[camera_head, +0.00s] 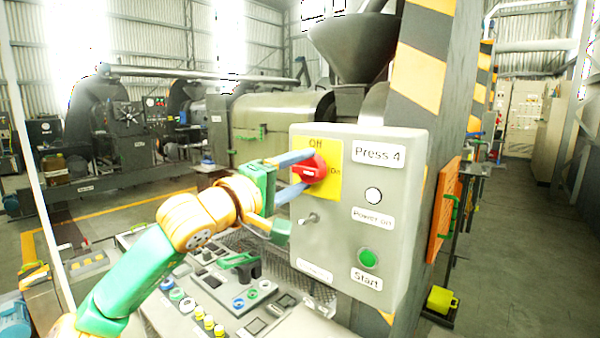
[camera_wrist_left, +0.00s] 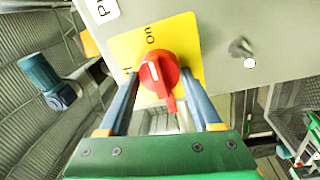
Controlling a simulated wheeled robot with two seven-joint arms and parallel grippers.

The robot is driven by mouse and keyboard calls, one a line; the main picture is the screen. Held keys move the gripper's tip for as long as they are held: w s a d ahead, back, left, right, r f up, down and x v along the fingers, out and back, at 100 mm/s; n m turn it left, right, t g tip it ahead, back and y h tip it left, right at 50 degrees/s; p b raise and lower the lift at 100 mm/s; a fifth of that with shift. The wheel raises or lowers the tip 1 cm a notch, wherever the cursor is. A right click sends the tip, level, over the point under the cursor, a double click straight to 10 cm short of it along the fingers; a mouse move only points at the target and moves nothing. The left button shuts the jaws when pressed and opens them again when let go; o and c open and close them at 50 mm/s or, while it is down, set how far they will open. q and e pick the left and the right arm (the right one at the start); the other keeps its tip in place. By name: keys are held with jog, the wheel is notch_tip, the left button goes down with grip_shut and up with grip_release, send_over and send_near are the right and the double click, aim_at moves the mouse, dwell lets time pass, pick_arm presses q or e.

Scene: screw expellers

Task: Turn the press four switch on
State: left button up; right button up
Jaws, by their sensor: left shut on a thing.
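The Press 4 control box (camera_head: 340,255) is grey, with a yellow plate (camera_head: 334,190) marked Off at the top and On at the right. The red rotary switch (camera_head: 314,169) sits on this plate and also shows in the left wrist view (camera_wrist_left: 160,75). My left gripper (camera_head: 306,174) has its two blue fingers on either side of the red knob and is shut on it. In the wrist view the knob's white mark lies at the end towards On, and its narrow tail points towards my palm. My right gripper is not in view.
Below the switch is a small metal toggle (camera_head: 310,218). A pale Power on lamp (camera_head: 373,195) and a green Start button (camera_head: 368,258) are to the right. A console (camera_head: 240,300) with buttons lies under my left arm. A striped pillar (camera_head: 425,80) stands behind.

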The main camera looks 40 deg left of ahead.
pick_arm(q)
jog(key=o, duration=1.4)
jog(key=s+b, duration=0.1)
jog(key=s, duration=0.1)
jog(key=s+b, duration=0.3)
jog(key=s, duration=0.2)
jog(key=shift+a+f+b, duration=0.25)
jog(key=shift+f+b, duration=0.05)
